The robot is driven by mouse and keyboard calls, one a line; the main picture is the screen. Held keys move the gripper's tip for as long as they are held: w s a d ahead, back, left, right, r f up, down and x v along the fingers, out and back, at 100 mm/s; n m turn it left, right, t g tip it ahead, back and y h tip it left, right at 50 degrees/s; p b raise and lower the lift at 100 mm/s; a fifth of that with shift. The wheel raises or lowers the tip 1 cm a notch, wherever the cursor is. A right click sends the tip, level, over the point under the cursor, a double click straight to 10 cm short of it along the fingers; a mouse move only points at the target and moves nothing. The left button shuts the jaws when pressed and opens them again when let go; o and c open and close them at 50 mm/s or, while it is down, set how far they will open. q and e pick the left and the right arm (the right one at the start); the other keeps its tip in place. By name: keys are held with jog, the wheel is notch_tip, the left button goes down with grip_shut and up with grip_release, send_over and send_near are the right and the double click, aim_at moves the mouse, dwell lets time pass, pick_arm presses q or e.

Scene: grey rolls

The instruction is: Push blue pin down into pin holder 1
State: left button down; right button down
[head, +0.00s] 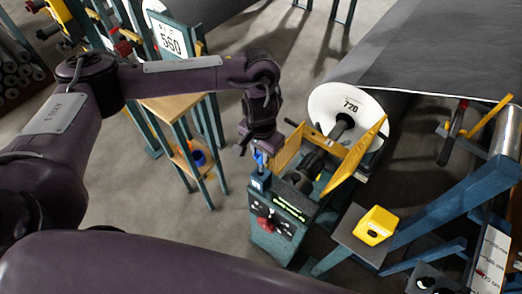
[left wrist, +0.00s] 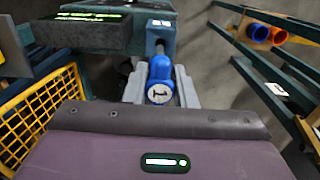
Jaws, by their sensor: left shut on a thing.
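In the head view this is the top of the teal control post (head: 262,186), with a small label, right below the pin. I cannot tell how far the shaft is in the holder. My right gripper is not in view.
A roll core marked 720 (head: 322,104) and yellow guards (head: 357,158) stand right of the post. A wooden shelf (head: 180,162) at left holds blue and orange pieces, also in the left wrist view (left wrist: 280,36). A yellow block (head: 376,226) sits at lower right.

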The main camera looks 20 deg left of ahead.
aim_at(261, 170)
pick_arm(q)
jog(key=shift+p, duration=0.45)
dwell(0.3)
jog(key=shift+f, duration=0.2)
jog(key=shift+f+b, duration=1.6)
jog(key=shift+f, duration=1.75)
jog(key=shift+f, duration=0.2)
jog(key=c, duration=1.1)
grip_release()
notch_tip(261, 170, up, 8)
jog(key=shift+f+p, duration=0.1)
jog(key=shift+p, duration=0.3)
